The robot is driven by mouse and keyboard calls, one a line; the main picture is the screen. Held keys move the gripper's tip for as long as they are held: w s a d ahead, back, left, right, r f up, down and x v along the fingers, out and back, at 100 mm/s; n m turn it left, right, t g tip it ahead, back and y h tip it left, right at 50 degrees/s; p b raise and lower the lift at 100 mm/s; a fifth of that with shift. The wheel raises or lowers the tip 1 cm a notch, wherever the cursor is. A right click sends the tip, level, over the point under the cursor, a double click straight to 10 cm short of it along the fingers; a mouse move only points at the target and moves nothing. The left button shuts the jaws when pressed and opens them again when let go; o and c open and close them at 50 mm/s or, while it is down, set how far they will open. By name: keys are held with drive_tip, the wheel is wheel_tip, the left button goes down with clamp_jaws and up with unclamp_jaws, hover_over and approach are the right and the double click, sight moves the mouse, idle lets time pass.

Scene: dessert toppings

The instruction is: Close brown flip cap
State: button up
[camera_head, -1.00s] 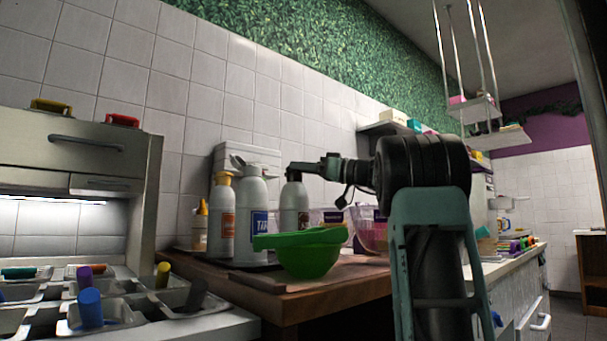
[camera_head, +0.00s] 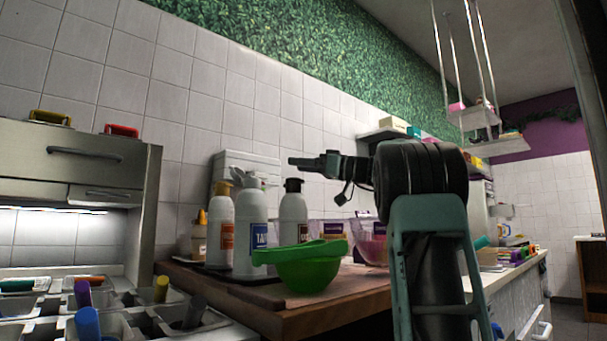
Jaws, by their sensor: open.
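The brown flip cap (camera_head: 293,186) tops a white bottle (camera_head: 293,222), the rightmost of the upright bottles on the wooden counter. The cap looks dark, low and flat on top, with no raised lid that I can make out at this size. My gripper (camera_head: 292,161) is above the cap, apart from it, with its fingers pointing left. It is open and holds nothing; the fingers show side-on, so the gap between them is hard to see. The green bowl hides the bottle's base.
A white-capped bottle (camera_head: 249,232) and an orange-capped bottle (camera_head: 219,228) stand to the left. A green bowl (camera_head: 308,270) sits in front on the wooden counter (camera_head: 345,295). Clear tubs (camera_head: 371,243) stand to the right.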

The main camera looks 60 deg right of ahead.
wheel_tip(320, 180, up, 6)
drive_tip(key=shift+r+p, duration=0.1)
drive_tip(key=shift+p, duration=0.9)
